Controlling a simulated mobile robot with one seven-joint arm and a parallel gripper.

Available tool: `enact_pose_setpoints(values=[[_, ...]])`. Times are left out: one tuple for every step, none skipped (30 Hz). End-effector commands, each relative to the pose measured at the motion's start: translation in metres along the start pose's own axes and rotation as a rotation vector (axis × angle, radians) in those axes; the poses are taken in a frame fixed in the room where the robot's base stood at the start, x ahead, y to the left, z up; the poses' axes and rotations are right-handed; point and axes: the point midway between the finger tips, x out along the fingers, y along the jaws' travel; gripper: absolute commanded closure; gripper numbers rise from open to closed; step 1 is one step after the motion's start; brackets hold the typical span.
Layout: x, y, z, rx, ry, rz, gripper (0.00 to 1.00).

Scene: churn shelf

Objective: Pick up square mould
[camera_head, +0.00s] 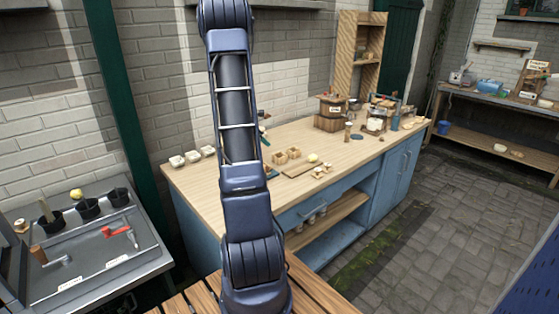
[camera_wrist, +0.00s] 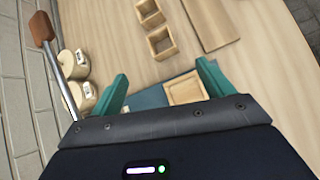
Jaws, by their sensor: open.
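In the wrist view, a shallow, pale wooden square piece (camera_wrist: 186,89), which looks like a square mould, lies on a dark blue mat (camera_wrist: 150,98). It sits between my fingers' lines, nearer the right finger. My gripper (camera_wrist: 163,84) has two teal fingers spread apart, with nothing held between them. The lower edge of the piece is partly hidden by my gripper body. Two open square wooden boxes (camera_wrist: 160,43) stand farther up; they also show in the head view (camera_head: 280,157). I cannot tell for certain which one is the square mould.
The wooden worktop (camera_head: 210,180) carries a flat board (camera_wrist: 212,20) beside the boxes. Pale round pieces (camera_wrist: 75,64) and a brown-handled tool (camera_wrist: 41,28) are at the left. The worktop's front is fairly clear.

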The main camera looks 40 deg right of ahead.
Motion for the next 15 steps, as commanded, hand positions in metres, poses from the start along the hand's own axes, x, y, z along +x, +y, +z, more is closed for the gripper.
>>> enact_pose_setpoints(values=[[0.021, 0.001, -0.001, -0.045, -0.008, -0.008, 0.2], [0.03, 0.002, -0.001, -0.075, -0.012, -0.01, 0.2], [0.043, 0.004, -0.001, -0.11, -0.018, -0.012, 0.2], [0.052, 0.004, -0.001, -0.136, -0.022, -0.014, 0.2], [0.06, 0.005, -0.001, -0.158, -0.025, -0.015, 0.2], [0.069, 0.005, -0.002, -0.187, -0.028, -0.017, 0.2], [0.075, 0.006, -0.003, -0.205, -0.03, -0.017, 0.2], [0.081, 0.006, -0.003, -0.222, -0.032, -0.017, 0.2], [0.087, 0.007, -0.003, -0.238, -0.034, -0.018, 0.2], [0.09, 0.007, -0.003, -0.248, -0.035, -0.019, 0.2], [0.093, 0.007, -0.003, -0.257, -0.036, -0.019, 0.2], [0.096, 0.007, -0.003, -0.266, -0.037, -0.019, 0.2], [0.098, 0.007, -0.003, -0.271, -0.037, -0.02, 0.2], [0.1, 0.007, -0.003, -0.273, -0.038, -0.02, 0.2], [0.102, 0.006, -0.003, -0.275, -0.038, -0.021, 0.2]])
